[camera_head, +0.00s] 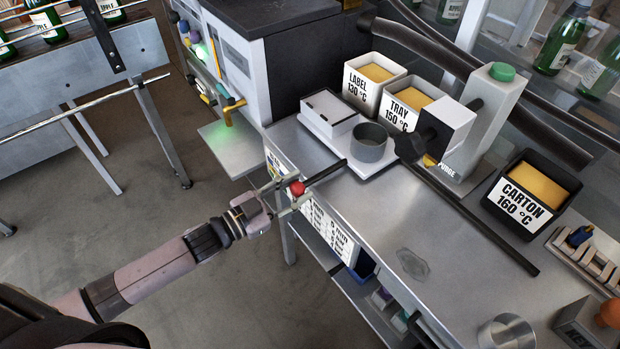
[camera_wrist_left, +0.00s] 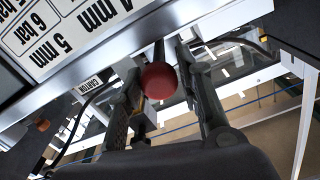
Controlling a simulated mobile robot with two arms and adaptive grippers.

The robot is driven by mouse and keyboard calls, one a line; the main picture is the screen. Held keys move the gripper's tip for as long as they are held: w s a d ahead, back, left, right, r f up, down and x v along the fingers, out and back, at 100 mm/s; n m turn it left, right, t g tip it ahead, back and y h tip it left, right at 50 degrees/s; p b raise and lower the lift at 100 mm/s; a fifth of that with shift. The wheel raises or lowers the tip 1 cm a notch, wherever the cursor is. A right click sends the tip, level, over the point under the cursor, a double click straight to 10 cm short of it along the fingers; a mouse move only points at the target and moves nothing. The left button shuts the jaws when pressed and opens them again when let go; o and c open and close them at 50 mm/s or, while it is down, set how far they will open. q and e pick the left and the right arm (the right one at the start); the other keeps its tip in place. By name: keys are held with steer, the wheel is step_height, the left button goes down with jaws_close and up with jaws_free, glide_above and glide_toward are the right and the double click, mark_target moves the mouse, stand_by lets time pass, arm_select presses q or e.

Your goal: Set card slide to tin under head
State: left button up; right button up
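The head (camera_head: 447,125) is a white block with a black nozzle on a green-topped stand; the tin stands left of the nozzle. A black rod (camera_head: 326,173) runs toward the slide and ends in a red knob (camera_head: 297,188). My left gripper (camera_head: 287,194) has its fingers either side of this knob; in the left wrist view the knob (camera_wrist_left: 158,80) shows between parted fingers, apparently ungripped. My right gripper is out of view.
Bins marked LABEL (camera_head: 356,86), TRAY (camera_head: 394,117) and CARTON (camera_head: 521,205) stand on the bench. A long black bar (camera_head: 478,222) lies across it. The bench front carries printed charts (camera_head: 327,225). Open floor lies left of the bench.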

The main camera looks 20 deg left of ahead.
mark_target(311, 179)
arm_select(q)
steer(key=shift+x, duration=2.1)
steer(key=shift+d, duration=0.1)
jaws_close()
